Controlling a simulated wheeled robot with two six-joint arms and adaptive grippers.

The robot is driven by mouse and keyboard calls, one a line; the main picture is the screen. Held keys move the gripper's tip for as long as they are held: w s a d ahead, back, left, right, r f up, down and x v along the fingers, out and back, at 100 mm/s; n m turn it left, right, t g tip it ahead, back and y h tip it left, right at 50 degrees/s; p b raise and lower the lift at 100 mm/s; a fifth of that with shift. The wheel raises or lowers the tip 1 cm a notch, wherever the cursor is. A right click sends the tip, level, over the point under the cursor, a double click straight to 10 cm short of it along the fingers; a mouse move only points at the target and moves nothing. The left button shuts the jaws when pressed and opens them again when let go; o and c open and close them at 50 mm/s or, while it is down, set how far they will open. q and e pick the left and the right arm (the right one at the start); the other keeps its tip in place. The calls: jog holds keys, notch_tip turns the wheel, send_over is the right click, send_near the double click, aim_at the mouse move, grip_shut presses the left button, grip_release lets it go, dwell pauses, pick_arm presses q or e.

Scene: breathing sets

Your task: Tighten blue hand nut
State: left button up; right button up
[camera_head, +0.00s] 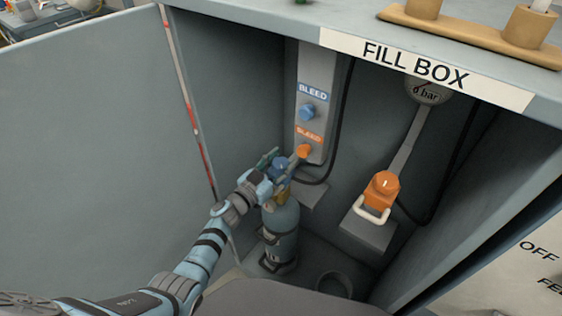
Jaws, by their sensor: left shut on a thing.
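The blue hand nut (279,162) sits at the top of a grey-blue cylinder (281,220) that stands upright inside the fill box. My left gripper (283,165) reaches in from the lower left, with its fingers around the nut and shut on it. The fingers and wrist hide part of the nut and the brass valve below it. How the nut sits on its fitting cannot be told. My right gripper is not in view.
A grey panel (316,80) behind carries a blue bleed knob (307,112) and an orange bleed knob (304,151), close to my gripper. An orange fitting (382,189) with a pale handle is at the right, below a gauge (429,91). Box walls and black hoses confine the space.

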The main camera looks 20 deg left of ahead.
pick_arm(q)
jog(key=shift+a+m+g+h, duration=0.1)
jog(key=shift+m+g+h, duration=0.3)
jog(key=shift+m+h, duration=0.3)
jog(key=shift+f+m+g+h, duration=0.1)
jog(key=shift+m+g+h, duration=0.45)
jog(key=shift+h, duration=0.55)
jog(key=m+g+h+b, duration=0.3)
jog(key=b, duration=0.1)
jog(key=shift+f+b, duration=0.15)
jog(key=shift+b, duration=0.25)
jog(key=shift+r+m+g+h+b, duration=0.2)
jog(key=shift+m+g+h+b, duration=0.25)
jog(key=shift+g+h+b, duration=0.15)
jog(key=o, duration=1.2)
